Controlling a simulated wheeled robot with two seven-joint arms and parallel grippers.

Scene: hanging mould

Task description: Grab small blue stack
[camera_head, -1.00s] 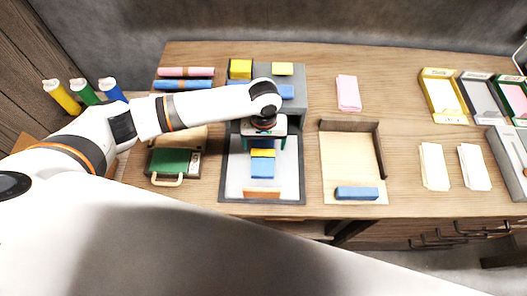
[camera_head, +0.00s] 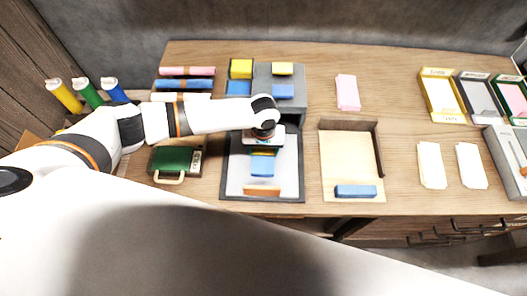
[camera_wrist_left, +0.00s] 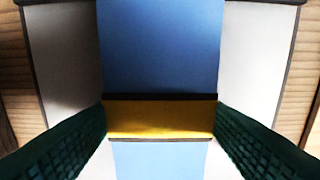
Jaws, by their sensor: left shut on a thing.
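A small blue stack (camera_head: 262,168) with a yellow band lies in the grey-framed tray (camera_head: 232,185) with a pale floor, left of the table's middle. My left gripper (camera_head: 263,149) is right over its far end. In the left wrist view, the green ribbed fingers of my left gripper (camera_wrist_left: 161,122) press against both sides of the blue stack (camera_wrist_left: 160,50) at its yellow band (camera_wrist_left: 160,118). The gripper is shut on it. In the head view the fingers are mostly hidden under the wrist. My right gripper is not in view.
Behind the tray stands a grey holder (camera_head: 262,72) with blue and yellow blocks. A green case (camera_head: 175,160) lies to the left. An open wooden box (camera_head: 350,150) with a blue block (camera_head: 355,191) is to the right. The table between the box and the white stacks (camera_head: 431,165) is clear.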

